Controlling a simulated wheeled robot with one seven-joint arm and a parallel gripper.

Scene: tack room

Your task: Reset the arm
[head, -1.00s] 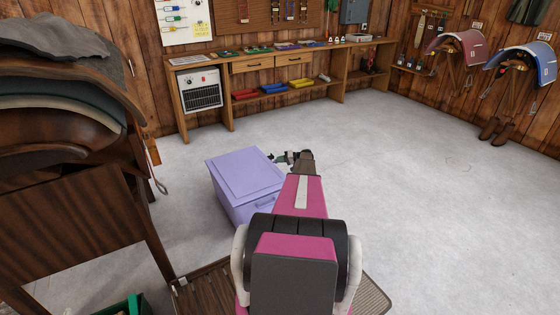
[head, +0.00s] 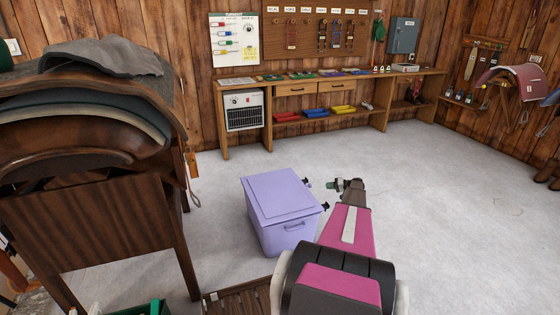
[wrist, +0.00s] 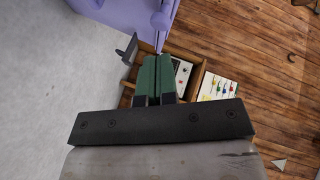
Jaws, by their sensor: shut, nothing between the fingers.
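My gripper (head: 336,185) is at the end of my pink and black arm, just right of the lilac lidded box (head: 278,193) in the head view. In the wrist view, the green fingers of my gripper (wrist: 157,60) are together with nothing between them. The lilac box (wrist: 115,10) shows at the top of that view, beyond the fingertips. The fingers look close to the box; I cannot tell whether they touch it.
A wooden stand with saddles (head: 95,140) is close on the left. A workbench (head: 330,83) with drawers, a heater (head: 243,112) and coloured trays lines the back wall. A slatted wooden piece (head: 238,300) lies at the bottom. The pale floor (head: 450,220) at right is clear.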

